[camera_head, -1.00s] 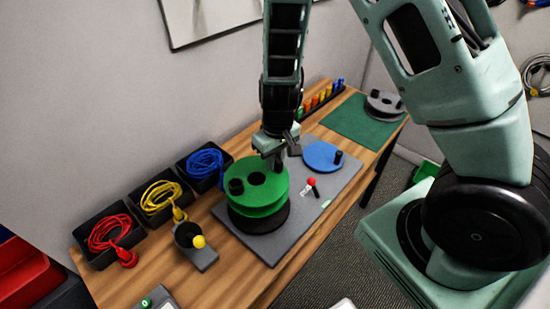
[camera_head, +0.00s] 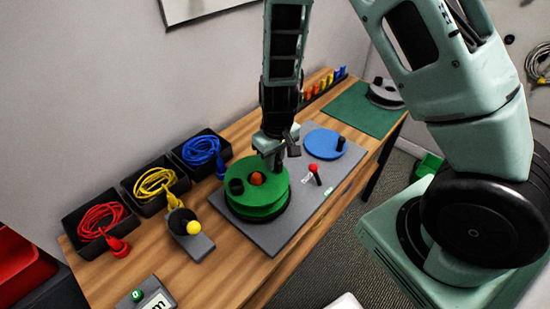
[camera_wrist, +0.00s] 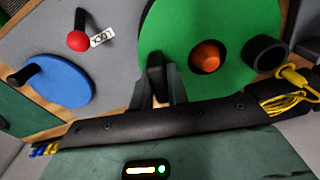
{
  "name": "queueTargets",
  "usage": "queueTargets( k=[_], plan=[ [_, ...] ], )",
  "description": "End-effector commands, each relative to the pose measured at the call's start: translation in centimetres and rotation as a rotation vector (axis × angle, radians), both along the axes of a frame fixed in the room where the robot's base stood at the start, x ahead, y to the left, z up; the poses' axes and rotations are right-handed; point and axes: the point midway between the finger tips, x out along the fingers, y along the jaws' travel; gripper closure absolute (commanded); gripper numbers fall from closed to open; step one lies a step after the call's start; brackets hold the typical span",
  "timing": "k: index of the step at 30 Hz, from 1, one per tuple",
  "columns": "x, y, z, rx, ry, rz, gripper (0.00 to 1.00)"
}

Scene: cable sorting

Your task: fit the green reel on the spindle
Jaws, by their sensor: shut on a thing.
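The green reel (camera_head: 262,198) sits low over the black round base on the grey board, close to level. The orange tip of the spindle (camera_head: 257,179) shows in its centre hole. In the wrist view the green reel (camera_wrist: 230,25) has the orange spindle tip (camera_wrist: 206,57) inside its hole. My gripper (camera_head: 278,162) is at the reel's far right edge, shut on the reel, with its fingers pointing down. The fingers also show in the wrist view (camera_wrist: 160,88). How far down the spindle the reel sits is hidden.
A blue disc (camera_head: 324,145) and a red-knobbed lever (camera_head: 314,168) are on the grey board (camera_head: 270,240). Bins of red (camera_head: 103,220), yellow (camera_head: 155,182) and blue cable (camera_head: 203,150) line the wall.

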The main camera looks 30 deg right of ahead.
Motion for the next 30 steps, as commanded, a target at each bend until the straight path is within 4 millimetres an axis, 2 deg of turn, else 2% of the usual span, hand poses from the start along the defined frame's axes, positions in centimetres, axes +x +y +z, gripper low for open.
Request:
queueTargets(
  k=[8, 9, 11, 22, 26, 30],
  plan=[
    [0.0, 0.0, 0.0, 0.0, -0.001, 0.0, 1.0],
    [0.0, 0.0, 0.0, 0.0, -0.001, 0.0, 0.76],
    [0.0, 0.0, 0.0, 0.0, -0.001, 0.0, 0.59],
    [0.0, 0.0, 0.5, 0.0, -0.002, 0.002, 0.59],
    [0.0, 0.0, 2.2, 0.0, -0.004, 0.003, 0.59],
    [-0.1, 0.1, 5.3, 0.001, -0.007, 0.005, 0.59]
  ],
)
